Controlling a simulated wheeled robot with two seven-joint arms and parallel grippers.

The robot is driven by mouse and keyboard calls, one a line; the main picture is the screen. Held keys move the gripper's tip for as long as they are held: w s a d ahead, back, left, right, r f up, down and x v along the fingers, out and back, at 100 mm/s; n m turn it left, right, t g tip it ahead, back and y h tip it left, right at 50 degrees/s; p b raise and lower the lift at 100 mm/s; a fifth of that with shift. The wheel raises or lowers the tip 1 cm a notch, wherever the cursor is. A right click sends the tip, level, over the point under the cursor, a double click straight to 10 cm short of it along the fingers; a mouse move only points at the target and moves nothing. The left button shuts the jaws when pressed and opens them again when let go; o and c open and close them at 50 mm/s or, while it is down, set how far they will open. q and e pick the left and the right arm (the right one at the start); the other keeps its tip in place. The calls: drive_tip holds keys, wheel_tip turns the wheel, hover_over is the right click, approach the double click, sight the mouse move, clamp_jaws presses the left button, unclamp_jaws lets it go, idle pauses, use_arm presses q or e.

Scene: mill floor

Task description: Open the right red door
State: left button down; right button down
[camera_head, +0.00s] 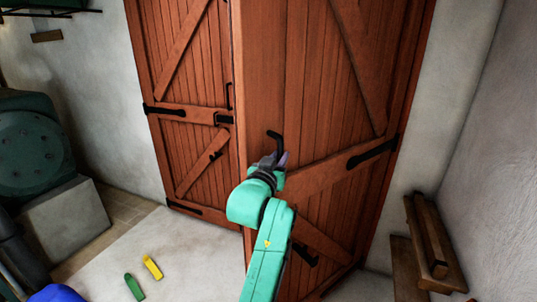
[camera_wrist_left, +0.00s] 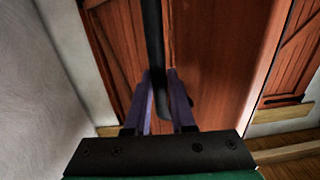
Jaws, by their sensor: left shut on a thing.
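The right red door (camera_head: 310,110) is a plank door with diagonal braces and black hinges on its right side. It stands ajar, its free left edge swung out toward me from the left red door (camera_head: 185,100). Its black handle (camera_head: 275,138) shows just above my left gripper (camera_head: 277,160). In the left wrist view, the purple fingers of the left gripper (camera_wrist_left: 160,95) are shut around the dark handle bar (camera_wrist_left: 153,40). My teal left arm covers part of the door's lower half. My right gripper is not in view.
A green machine (camera_head: 35,145) on a pale block stands at the left. A green (camera_head: 134,287) and a yellow (camera_head: 152,267) small object lie on the floor. A wooden bench-like piece (camera_head: 425,245) stands by the right wall. The floor left of the door's edge is mostly clear.

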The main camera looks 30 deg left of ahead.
use_arm(q)
drive_tip(key=shift+s+d+r, duration=0.1)
drive_tip(key=shift+d+r, duration=0.15)
drive_tip(key=shift+r, duration=0.15)
